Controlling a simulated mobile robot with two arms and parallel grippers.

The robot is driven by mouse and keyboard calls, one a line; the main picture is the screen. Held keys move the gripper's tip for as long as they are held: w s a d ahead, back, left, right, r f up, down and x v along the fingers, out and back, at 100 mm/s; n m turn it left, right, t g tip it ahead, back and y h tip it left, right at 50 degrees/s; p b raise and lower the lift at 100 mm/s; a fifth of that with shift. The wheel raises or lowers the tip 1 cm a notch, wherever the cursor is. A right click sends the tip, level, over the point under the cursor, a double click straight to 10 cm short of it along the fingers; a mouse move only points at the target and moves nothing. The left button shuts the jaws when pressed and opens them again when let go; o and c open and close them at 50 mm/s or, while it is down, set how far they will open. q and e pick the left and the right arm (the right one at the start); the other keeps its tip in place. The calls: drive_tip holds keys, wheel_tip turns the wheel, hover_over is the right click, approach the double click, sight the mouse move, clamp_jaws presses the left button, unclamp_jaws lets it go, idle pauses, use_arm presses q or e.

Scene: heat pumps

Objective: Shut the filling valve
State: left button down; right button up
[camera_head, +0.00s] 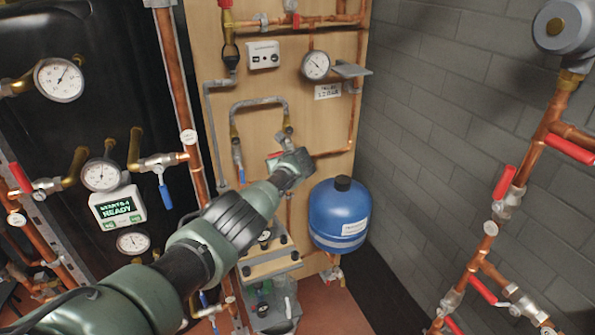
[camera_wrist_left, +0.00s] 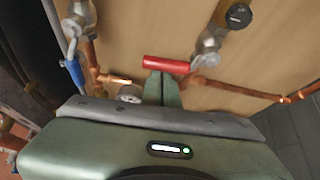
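A valve with a red lever handle (camera_head: 275,155) is on the wooden panel, on the pipework left of the blue tank; no label reading "filling valve" is legible. In the left wrist view its red handle (camera_wrist_left: 166,63) lies level across the picture, right at my fingertips. My left gripper (camera_wrist_left: 163,78) has its two green fingers close together, with only a thin gap between them. I cannot tell whether the tips touch the handle. In the head view my left gripper (camera_head: 293,165) covers part of this valve. My right gripper is not in view.
The blue tank (camera_head: 339,214) stands close to the right of my left gripper. A blue-handled valve (camera_head: 238,165) is to its left, also seen in the left wrist view (camera_wrist_left: 73,70). Copper pipes with red levers (camera_head: 503,183) run at the right. A grey block wall (camera_head: 440,120) is behind.

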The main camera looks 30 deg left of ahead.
use_arm(q)
drive_tip(key=shift+w+r, duration=0.15)
drive_tip(key=shift+r, duration=0.45)
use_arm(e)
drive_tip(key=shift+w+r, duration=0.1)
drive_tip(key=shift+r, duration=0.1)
